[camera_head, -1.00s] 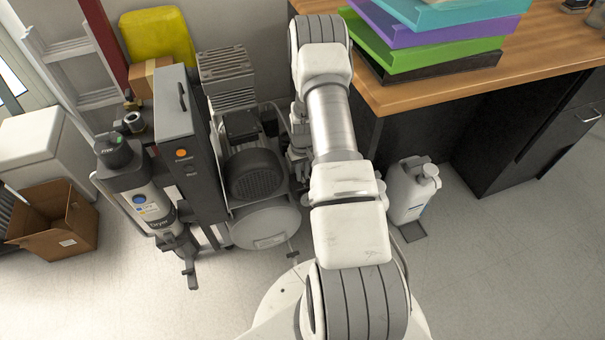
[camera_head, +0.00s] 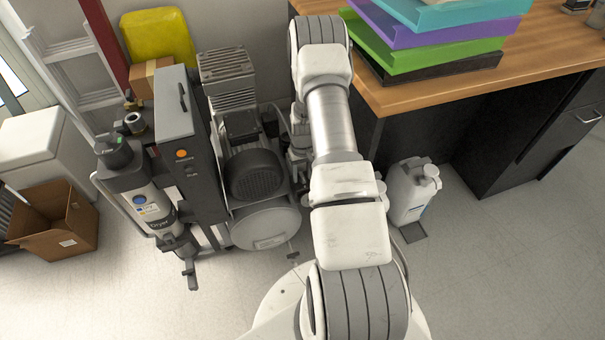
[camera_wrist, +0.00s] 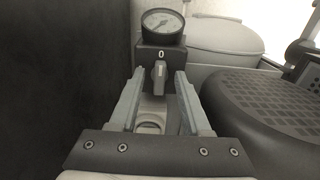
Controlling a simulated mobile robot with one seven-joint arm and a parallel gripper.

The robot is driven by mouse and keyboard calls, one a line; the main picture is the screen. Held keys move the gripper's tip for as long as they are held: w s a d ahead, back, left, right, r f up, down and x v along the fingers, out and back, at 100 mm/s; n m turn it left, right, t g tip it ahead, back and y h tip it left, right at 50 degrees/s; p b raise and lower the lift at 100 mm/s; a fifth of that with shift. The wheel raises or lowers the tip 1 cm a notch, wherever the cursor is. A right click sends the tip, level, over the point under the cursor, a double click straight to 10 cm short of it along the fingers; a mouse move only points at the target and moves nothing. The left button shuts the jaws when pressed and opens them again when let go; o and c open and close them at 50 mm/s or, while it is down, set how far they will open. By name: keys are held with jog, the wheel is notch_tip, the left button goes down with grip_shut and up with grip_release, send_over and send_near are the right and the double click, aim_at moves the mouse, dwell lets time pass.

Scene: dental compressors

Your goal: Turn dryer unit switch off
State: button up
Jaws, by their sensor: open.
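The dryer unit (camera_head: 143,195) stands at the left in the head view, a grey and white cylinder beside a tall dark panel. In the wrist view, a small grey switch knob (camera_wrist: 159,74) sits upright on a dark box below a "0" mark. A round pressure gauge (camera_wrist: 162,25) is above it. My gripper (camera_wrist: 158,76) is open, with one finger on each side of the knob and nothing visibly clamped. I cannot tell whether either finger touches it. In the head view my arm hides the gripper and this switch.
A dark ribbed motor housing (camera_wrist: 268,110) is close on the right in the wrist view, and a dark wall fills the left. In the head view, a wooden desk (camera_head: 440,80) stands at the right, with a white jug (camera_head: 408,195) below it. A cardboard box (camera_head: 58,220) lies at the left.

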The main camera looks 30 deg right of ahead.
notch_tip(320, 180, up, 18)
jog(key=p, duration=0.4)
jog(key=shift+f+p, duration=0.25)
jog(key=shift+p, duration=0.05)
notch_tip(320, 180, up, 12)
jog(key=r+t, duration=0.1)
send_over(302, 177)
jog(key=a, duration=0.5)
jog(key=s+a+r+n+t, duration=0.1)
jog(key=s+a+r, duration=0.15)
jog(key=r, duration=0.35)
jog(key=s+a+r, duration=0.1)
jog(key=a+r, duration=0.3)
jog(key=r, duration=0.1)
jog(key=s+a+r+n+t, duration=0.1)
jog(key=s+a+r, duration=0.3)
jog(key=s, duration=0.2)
jog(key=s+a+r+t, duration=0.1)
jog(key=s+a+r, duration=0.2)
jog(key=s, duration=0.3)
jog(key=s+a+r+n+t, duration=0.1)
jog(key=s+a+r+t, duration=0.1)
jog(key=s+a+r, duration=0.3)
notch_tip(302, 177, up, 16)
jog(key=s+d+p, duration=0.1)
jog(key=p, duration=1.5)
jog(key=shift+s+d+f, duration=0.2)
jog(key=shift+d+f, duration=0.05)
